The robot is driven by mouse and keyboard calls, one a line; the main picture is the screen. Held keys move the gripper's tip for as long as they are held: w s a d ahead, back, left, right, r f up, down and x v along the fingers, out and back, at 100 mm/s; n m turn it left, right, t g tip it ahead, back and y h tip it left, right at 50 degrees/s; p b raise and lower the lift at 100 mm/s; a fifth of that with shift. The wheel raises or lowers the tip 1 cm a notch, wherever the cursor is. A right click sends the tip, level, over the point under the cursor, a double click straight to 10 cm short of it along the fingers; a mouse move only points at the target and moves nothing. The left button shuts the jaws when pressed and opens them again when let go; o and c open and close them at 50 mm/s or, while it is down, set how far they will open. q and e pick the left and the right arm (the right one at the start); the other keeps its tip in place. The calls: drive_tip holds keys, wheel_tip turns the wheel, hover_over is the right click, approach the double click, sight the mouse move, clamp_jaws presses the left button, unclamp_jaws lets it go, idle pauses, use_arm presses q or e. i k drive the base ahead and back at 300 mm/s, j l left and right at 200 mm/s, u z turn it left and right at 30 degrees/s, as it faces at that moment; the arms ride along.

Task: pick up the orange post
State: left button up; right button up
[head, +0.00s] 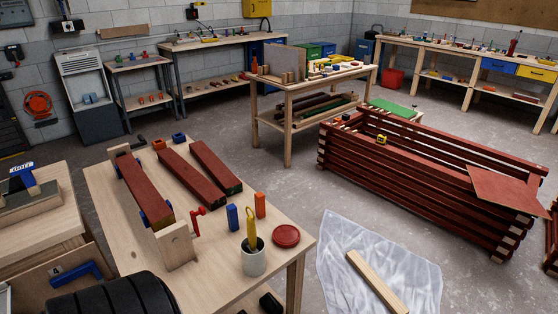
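The orange post (260,205) is a short upright block on the light wooden workbench (118,222), near its right edge. A similar blue post (233,217) stands upright just to its left, apart from it. A round dark-red lid or disc (286,236) lies to its lower right. A pale cup (254,262) with a yellow-handled tool (251,229) in it stands in front of it. Nothing covers the orange post. Neither of my grippers can be made out in the head view.
Red-painted battens (215,166) lie on the bench behind the post. A red clamp (196,220) and a wooden end block (175,246) stand to the left. A plastic sheet (345,238) with a bare batten (377,282) lies on the floor at the right.

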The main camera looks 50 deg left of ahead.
sight(259, 198)
drive_tip(key=i+l+u, duration=0.1)
drive_tip(key=i+u, duration=0.35)
drive_tip(key=i+l+u, duration=0.2)
drive_tip(key=i+u, duration=0.25)
drive_tip(key=k, duration=0.1)
